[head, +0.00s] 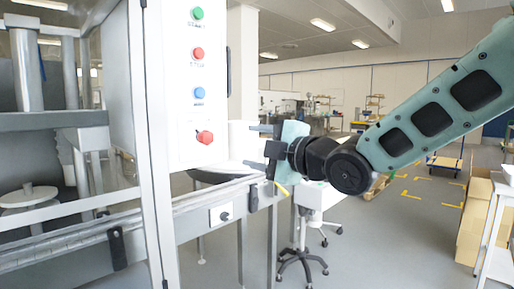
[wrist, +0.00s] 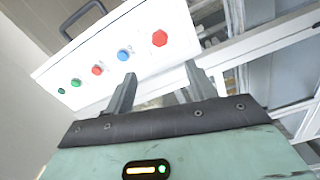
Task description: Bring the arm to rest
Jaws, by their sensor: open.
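My arm (head: 430,120) reaches in from the right in the head view. My gripper (head: 262,140) points left towards the machine's white control panel (head: 187,120). In the wrist view my gripper (wrist: 158,88) shows two separated fingers with nothing between them. The panel (wrist: 110,35) lies beyond the fingertips there. It carries green, red and blue buttons and a larger red knob (head: 205,137), which also shows in the wrist view (wrist: 159,38). In the head view the fingers are apart from the panel.
The machine's frame and glass guard (head: 70,200) fill the left side. A metal rail (head: 225,195) runs below my gripper. A wheeled chair (head: 302,262) stands under it. Cardboard boxes (head: 474,220) and a white table (head: 500,215) stand at right.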

